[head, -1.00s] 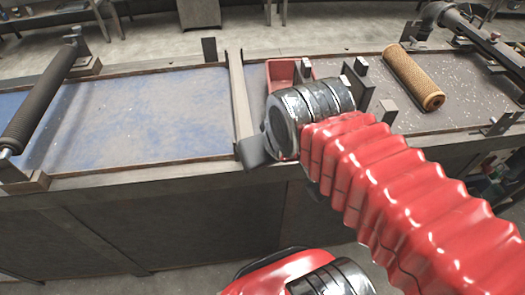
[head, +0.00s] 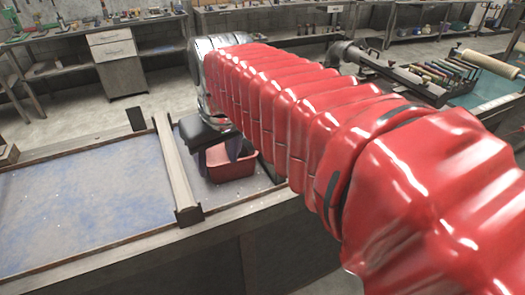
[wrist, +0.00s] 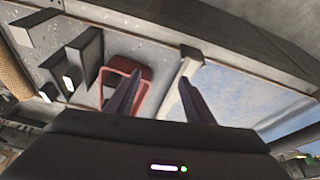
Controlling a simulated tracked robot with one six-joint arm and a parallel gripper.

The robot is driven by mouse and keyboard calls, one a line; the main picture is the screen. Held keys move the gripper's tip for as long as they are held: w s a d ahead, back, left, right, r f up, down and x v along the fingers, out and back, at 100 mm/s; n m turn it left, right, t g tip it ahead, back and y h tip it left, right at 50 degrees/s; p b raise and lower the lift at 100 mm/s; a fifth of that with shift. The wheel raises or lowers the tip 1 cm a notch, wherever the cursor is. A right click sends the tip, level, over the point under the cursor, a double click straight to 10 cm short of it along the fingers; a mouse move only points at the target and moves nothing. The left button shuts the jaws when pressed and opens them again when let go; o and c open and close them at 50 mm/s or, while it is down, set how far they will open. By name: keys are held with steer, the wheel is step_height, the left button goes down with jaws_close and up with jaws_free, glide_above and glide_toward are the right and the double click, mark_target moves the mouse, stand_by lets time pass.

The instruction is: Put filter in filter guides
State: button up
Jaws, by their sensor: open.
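A tan mesh tube, seemingly the filter (wrist: 14,78), shows only in part at the left edge of the wrist view. Dark upright plates, probably the filter guides (wrist: 85,58), stand on the speckled tabletop between it and a red bin. In the head view my arm hides the tube and these plates. In the head view my gripper (head: 218,166) is above and in front of the red bin, away from the tube.
The red bin (head: 233,172) sits just right of a raised divider bar (head: 177,170). Left of the bar is a clear blue-stained table surface (head: 85,205). A pipe and tool rack (head: 430,78) stand at the back right. A pale roller (head: 489,63) lies beyond them.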

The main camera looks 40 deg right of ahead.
steer(key=w+d+r+g, duration=0.1)
steer(key=w+d, duration=0.1)
steer(key=d, duration=0.5)
steer(key=w+d+r+m, duration=0.1)
steer(key=w+d, duration=0.2)
steer(key=d, duration=0.4)
steer(key=w+d+r+g, duration=0.1)
steer(key=w+d, duration=0.1)
steer(key=d, duration=0.5)
steer(key=shift+w+d+m+g, duration=0.1)
steer(key=shift+w+m+g, duration=0.2)
steer(key=shift+m, duration=0.1)
steer(key=shift+f, duration=0.1)
steer(key=f, duration=0.5)
steer(key=w+f, duration=0.1)
steer(key=f, duration=0.2)
steer(key=shift+d+f, duration=0.1)
steer(key=shift+f, duration=0.05)
steer(key=shift+s+f, duration=0.1)
steer(key=shift+f, duration=0.05)
steer(key=f, duration=0.4)
steer(key=shift+s+d, duration=0.1)
steer(key=shift+d, duration=0.2)
steer(key=shift+f, duration=0.5)
